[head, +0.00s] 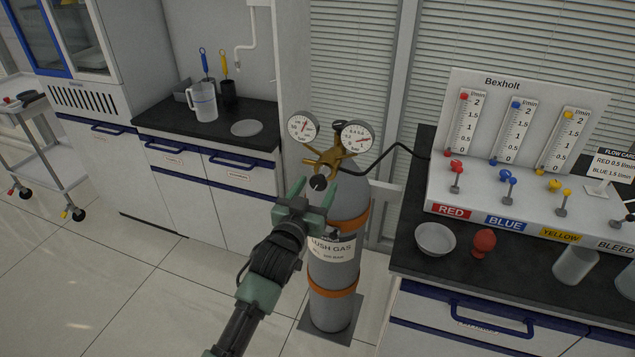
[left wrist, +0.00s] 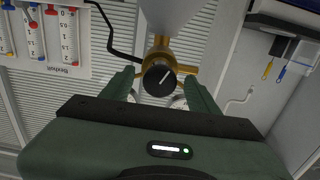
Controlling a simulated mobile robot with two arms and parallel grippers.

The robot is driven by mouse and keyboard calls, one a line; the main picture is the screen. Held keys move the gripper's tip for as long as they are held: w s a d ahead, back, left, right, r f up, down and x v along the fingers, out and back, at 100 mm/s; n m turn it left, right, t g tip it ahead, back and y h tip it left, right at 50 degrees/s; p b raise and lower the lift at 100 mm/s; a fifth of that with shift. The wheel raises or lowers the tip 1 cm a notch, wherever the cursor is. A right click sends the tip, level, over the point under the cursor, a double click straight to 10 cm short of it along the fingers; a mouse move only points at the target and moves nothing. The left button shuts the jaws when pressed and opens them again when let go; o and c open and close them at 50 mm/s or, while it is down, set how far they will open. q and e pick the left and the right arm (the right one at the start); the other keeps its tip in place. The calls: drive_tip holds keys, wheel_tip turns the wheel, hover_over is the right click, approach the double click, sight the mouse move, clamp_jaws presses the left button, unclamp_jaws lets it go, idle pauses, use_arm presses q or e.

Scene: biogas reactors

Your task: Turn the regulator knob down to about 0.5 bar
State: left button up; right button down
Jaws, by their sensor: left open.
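The regulator knob (head: 319,182) is small, round and black, on the front of the brass regulator (head: 326,160) atop the grey gas cylinder (head: 333,265). In the left wrist view the knob (left wrist: 159,79) faces me with a pale pointer line slanting up to the right. My left gripper (head: 314,192) is open, and its green fingers stand on either side of the knob in the picture; I cannot tell whether they touch it. Two round dial gauges, left (head: 302,126) and right (head: 357,137), have red needles; exact readings are too small to tell. My right gripper is not in view.
A black hose (head: 398,147) runs from the regulator to the flow panel (head: 520,120). The right bench (head: 410,262) holds a bowl (head: 435,239) and a red bulb (head: 484,242). The left counter (head: 262,133) carries a jug (head: 204,102). Floor left of the cylinder is clear.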

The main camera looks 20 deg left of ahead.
use_arm(q)
drive_tip(key=shift+w, duration=0.9)
clamp_jaws()
